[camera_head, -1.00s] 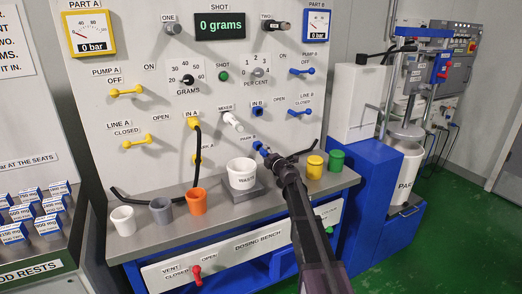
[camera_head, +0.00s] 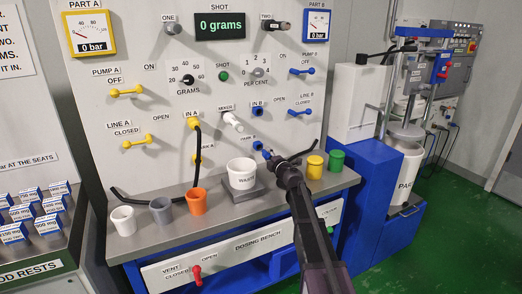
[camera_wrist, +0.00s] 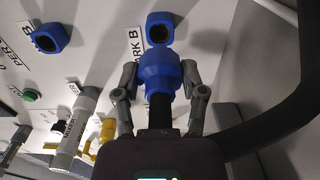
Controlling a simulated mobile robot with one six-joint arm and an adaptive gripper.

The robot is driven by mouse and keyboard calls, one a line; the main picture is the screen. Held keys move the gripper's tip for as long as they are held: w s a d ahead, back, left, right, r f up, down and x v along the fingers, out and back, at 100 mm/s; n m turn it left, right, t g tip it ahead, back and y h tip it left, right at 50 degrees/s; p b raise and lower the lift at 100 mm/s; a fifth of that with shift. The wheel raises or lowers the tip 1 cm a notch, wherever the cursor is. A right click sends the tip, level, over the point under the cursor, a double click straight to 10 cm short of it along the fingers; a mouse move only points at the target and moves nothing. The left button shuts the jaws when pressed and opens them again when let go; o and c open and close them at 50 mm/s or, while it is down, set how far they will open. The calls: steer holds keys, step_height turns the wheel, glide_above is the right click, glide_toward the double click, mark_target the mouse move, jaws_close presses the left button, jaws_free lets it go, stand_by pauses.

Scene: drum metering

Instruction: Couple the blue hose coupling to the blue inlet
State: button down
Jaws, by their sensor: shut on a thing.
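My gripper (camera_wrist: 160,95) is shut on the blue hose coupling (camera_wrist: 160,75), with one finger on each side of it. In the wrist view the coupling points at the blue park B port (camera_wrist: 160,28), and a small gap seems to show between them. In the head view my gripper (camera_head: 275,158) is in front of the panel, just below and right of the park B port (camera_head: 257,146). The blue inlet (camera_head: 257,112), labelled IN B, is above it on the panel. The blue ring at upper left in the wrist view (camera_wrist: 48,38) appears to be this inlet; its mouth looks empty.
The black hose (camera_wrist: 275,120) bends away at the right in the wrist view. The white mixer outlet (camera_head: 233,122) sticks out left of the inlet. A blue line B lever (camera_head: 299,112) is right of the inlet.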

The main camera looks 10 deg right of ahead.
steer(key=shift+s, duration=0.1)
steer(key=shift+v, duration=1.9)
steer(key=shift+r, duration=0.2)
step_height(320, 180, up, 16)
steer(key=p, duration=1.6)
steer(key=shift+w+f, duration=0.2)
steer(key=shift+w, duration=0.2)
steer(key=shift+a, duration=0.1)
steer(key=shift+x, duration=2.9)
steer(key=shift+x, duration=1)
